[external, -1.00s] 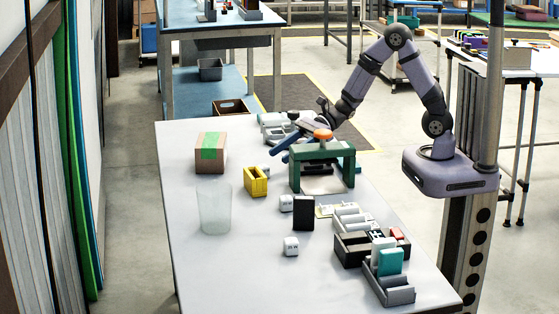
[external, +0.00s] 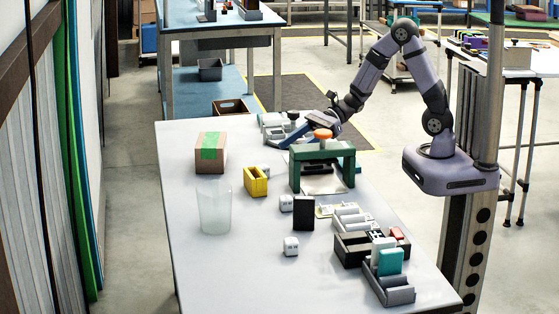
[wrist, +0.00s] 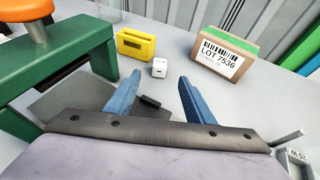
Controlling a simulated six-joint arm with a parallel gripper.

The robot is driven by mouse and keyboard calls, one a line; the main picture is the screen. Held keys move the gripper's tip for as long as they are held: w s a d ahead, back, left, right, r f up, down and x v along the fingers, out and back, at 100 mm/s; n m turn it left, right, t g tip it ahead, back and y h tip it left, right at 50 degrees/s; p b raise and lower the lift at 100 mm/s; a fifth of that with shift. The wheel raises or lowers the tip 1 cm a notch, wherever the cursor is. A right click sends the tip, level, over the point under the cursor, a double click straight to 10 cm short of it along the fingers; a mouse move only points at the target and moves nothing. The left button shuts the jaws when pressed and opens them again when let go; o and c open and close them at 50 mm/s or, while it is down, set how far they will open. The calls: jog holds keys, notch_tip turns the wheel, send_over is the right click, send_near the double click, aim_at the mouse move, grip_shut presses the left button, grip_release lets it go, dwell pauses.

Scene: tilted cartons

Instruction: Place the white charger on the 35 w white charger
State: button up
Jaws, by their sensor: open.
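Small white chargers stand on the pale table. One (external: 265,169) is by the yellow holder, another (external: 286,203) is beside a black block, and a third (external: 291,246) stands alone nearer the front. Dark marks show on the latter two, too small to read, so I cannot tell which is the 35 W one. My gripper (external: 292,139) is behind the green press frame, its blue fingers low over the table. In the wrist view my gripper (wrist: 157,100) is open, and a white charger (wrist: 159,69) with small ports stands ahead, beyond the fingertips and apart from them.
The green frame (external: 345,168) with an orange knob stands close to my gripper. The yellow holder (external: 256,181), a taped carton (external: 211,153) and a clear bin (external: 214,208) are at left. Grey and dark trays (external: 391,291) fill the front right. The front left table is bare.

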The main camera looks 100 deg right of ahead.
aim_at(266, 165)
jog(key=p, duration=0.1)
jog(key=w+p, duration=0.1)
jog(key=shift+w+a+r+p, duration=0.15)
jog(key=shift+a+r+p, duration=0.1)
jog(key=shift+p, duration=0.15)
jog(key=shift+w+a+f+p, duration=0.15)
jog(key=shift+w+p, duration=0.25)
jog(key=shift+p, duration=0.45)
jog(key=shift+w+a+f+p, duration=0.25)
jog(key=shift+w+f+p, duration=0.3)
jog(key=shift+p, duration=0.6)
jog(key=shift+w+a+f+p, duration=0.15)
jog(key=shift+f+p, duration=0.25)
jog(key=shift+f, duration=0.2)
jog(key=shift+p+x, duration=0.85)
jog(key=shift+x, duration=2.85)
grip_shut()
jog(key=shift+r, duration=0.1)
jog(key=shift+r+b, duration=0.3)
jog(key=shift+r, duration=4.55)
